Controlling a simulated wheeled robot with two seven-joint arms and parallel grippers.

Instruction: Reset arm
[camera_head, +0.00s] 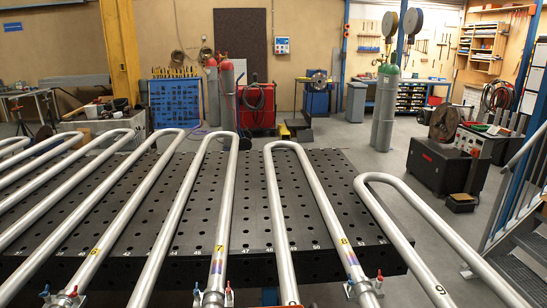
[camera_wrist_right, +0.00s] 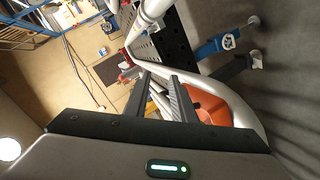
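The serpentine coil shows in the head view as long silver tubes with U-bends. One bend (camera_head: 286,145) rests over the black perforated table, and another bend (camera_head: 375,180) overhangs its right side. The tubes carry numbers 6 to 9, with coloured bands near 7 and 8. Neither arm shows in the head view. In the right wrist view my right gripper (camera_wrist_right: 161,76) has two dark fingers standing apart with nothing clearly between them. A silver tube (camera_wrist_right: 235,95) passes behind and beside the fingers; contact cannot be told. My left gripper is out of view.
The black perforated table (camera_head: 255,262) carries clamps with red and blue handles at its front edge, including one clamp (camera_head: 214,298). Metal stairs (camera_head: 520,262) stand at the right. Gas cylinders (camera_head: 384,108) and a workshop wall lie behind. Floor between them is open.

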